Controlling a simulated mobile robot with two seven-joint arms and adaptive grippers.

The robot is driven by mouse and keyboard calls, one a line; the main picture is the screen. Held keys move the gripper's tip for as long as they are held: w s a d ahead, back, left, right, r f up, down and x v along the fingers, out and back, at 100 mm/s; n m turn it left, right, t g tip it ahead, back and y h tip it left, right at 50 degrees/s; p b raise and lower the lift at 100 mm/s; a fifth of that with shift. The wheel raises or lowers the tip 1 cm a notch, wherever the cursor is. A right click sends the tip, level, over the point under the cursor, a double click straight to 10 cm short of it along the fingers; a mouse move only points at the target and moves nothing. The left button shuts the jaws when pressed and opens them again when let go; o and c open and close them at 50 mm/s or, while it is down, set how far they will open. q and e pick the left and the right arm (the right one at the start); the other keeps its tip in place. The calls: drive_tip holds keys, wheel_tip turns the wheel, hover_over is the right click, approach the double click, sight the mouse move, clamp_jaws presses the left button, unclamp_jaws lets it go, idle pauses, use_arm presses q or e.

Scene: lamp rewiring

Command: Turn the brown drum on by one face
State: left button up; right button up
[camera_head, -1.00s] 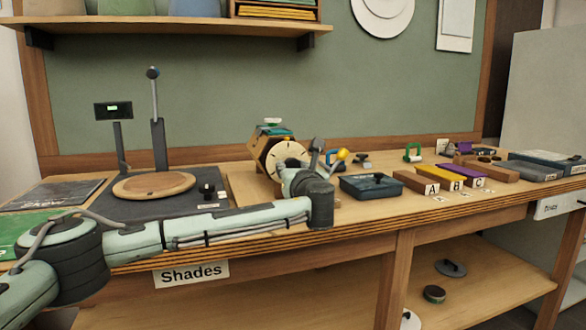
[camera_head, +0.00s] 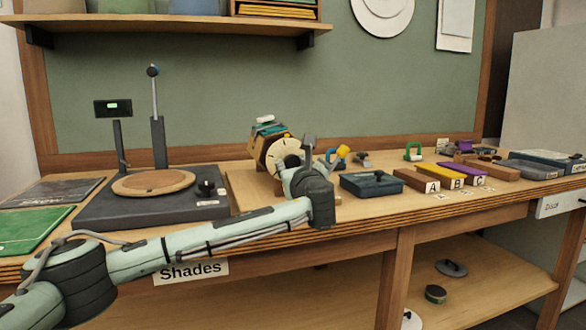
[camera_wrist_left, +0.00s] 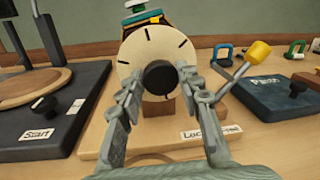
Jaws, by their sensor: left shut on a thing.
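The brown drum (camera_head: 257,146) sits on a wooden base at the middle of the bench, with a cream disc (camera_head: 284,151) with black marks on its front end. In the left wrist view the disc (camera_wrist_left: 150,55) faces me, with a black round knob (camera_wrist_left: 159,77) at its centre. My left gripper (camera_wrist_left: 160,84) is shut on this knob, one finger on each side. In the head view the gripper (camera_head: 292,163) is partly hidden by its own wrist. A teal and white piece (camera_head: 268,125) sits tilted on top of the drum. The right gripper is out of view.
A lever with a yellow end (camera_wrist_left: 258,51) stands close right of my fingers. A dark blue box (camera_head: 371,184) is right of the drum's base. A turntable-like unit (camera_head: 150,206) with an upright lever is left. Blocks marked A, B, C stand farther right.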

use_arm(q)
drive_tip(key=shift+f+n+b, duration=0.2)
drive_tip(key=shift+n+b, duration=0.75)
drive_tip(key=shift+n, duration=0.85)
drive_tip(key=shift+n+b, duration=0.45)
drive_tip(key=shift+n, duration=0.25)
drive_tip(key=shift+n+t+y+b, duration=0.4)
drive_tip(key=shift+n+b, duration=0.3)
drive_tip(key=shift+n, duration=0.6)
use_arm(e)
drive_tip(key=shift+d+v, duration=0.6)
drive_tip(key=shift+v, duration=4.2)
use_arm(q)
drive_tip(key=shift+n+b, duration=0.5)
drive_tip(key=shift+n, duration=0.6)
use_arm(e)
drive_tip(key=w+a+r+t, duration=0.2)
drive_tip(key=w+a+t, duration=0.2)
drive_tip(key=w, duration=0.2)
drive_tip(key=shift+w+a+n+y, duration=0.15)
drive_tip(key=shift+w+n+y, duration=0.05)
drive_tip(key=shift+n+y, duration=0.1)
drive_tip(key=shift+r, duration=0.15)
use_arm(q)
drive_tip(key=shift+r, duration=0.1)
drive_tip(key=o, duration=1.2)
drive_tip(key=shift+c, duration=0.2)
